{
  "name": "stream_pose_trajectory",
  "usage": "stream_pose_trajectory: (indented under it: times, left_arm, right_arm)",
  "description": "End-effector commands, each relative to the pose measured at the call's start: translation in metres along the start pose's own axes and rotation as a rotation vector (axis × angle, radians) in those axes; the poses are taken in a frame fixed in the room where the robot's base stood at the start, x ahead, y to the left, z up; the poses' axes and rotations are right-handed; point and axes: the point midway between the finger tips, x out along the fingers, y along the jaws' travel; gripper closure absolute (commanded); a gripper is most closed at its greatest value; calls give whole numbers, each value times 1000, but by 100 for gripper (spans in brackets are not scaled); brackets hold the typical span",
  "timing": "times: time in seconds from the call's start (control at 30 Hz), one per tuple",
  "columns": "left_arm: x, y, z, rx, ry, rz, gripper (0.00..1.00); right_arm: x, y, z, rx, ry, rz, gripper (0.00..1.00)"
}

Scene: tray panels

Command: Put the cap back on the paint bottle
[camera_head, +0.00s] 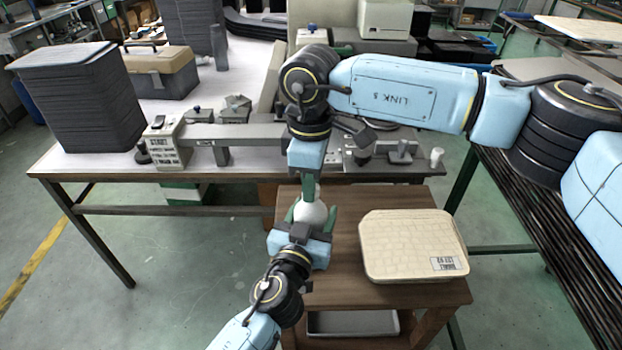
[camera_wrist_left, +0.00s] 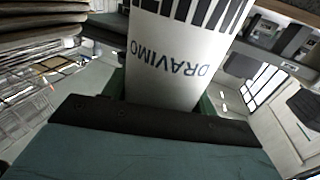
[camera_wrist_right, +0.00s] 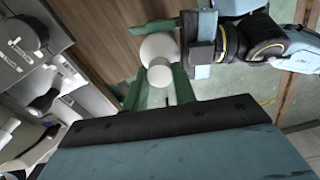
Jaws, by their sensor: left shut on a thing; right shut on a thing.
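The white paint bottle (camera_head: 311,211) is in my left gripper (camera_head: 312,222), above the front of the wooden stand. In the left wrist view the bottle (camera_wrist_left: 184,55) fills the space between the green fingers, its DRAVIMO lettering upside down. My right gripper (camera_head: 308,190) points down from above, directly over the bottle; its fingers hide the cap in the head view. In the right wrist view the small white cap (camera_wrist_right: 160,76) is between the right green fingers, in line with the rounder bottle (camera_wrist_right: 159,47). I cannot tell whether cap and bottle touch.
A cream, tile-patterned box or lid (camera_head: 413,240) with a label lies right of the grippers on the wooden stand (camera_head: 350,292). Behind is a long workbench (camera_head: 85,165) with stacked dark panels (camera_head: 80,105), a toolbox (camera_head: 162,72) and a grey fixture (camera_head: 235,135).

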Motion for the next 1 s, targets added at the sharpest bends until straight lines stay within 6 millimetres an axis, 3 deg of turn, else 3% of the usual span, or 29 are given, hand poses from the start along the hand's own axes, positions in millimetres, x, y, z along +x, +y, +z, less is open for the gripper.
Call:
stream_pose_trajectory:
  times: [0.17,0.2,0.33,0.67,1.0]
  left_arm:
    - [0,0,1,0,-2,-1,100]
    - [0,0,1,0,-2,-1,100]
    - [0,0,1,0,-2,-1,100]
    - [0,0,1,0,-2,-1,100]
    - [0,0,1,0,-2,-1,100]
  right_arm:
    - [-1,0,0,-2,1,1,94]
    - [-1,0,0,-3,1,1,68]
    - [-1,0,0,-3,1,1,51]
    - [-3,0,0,-4,1,1,51]
    - [-42,0,0,-4,1,2,51]
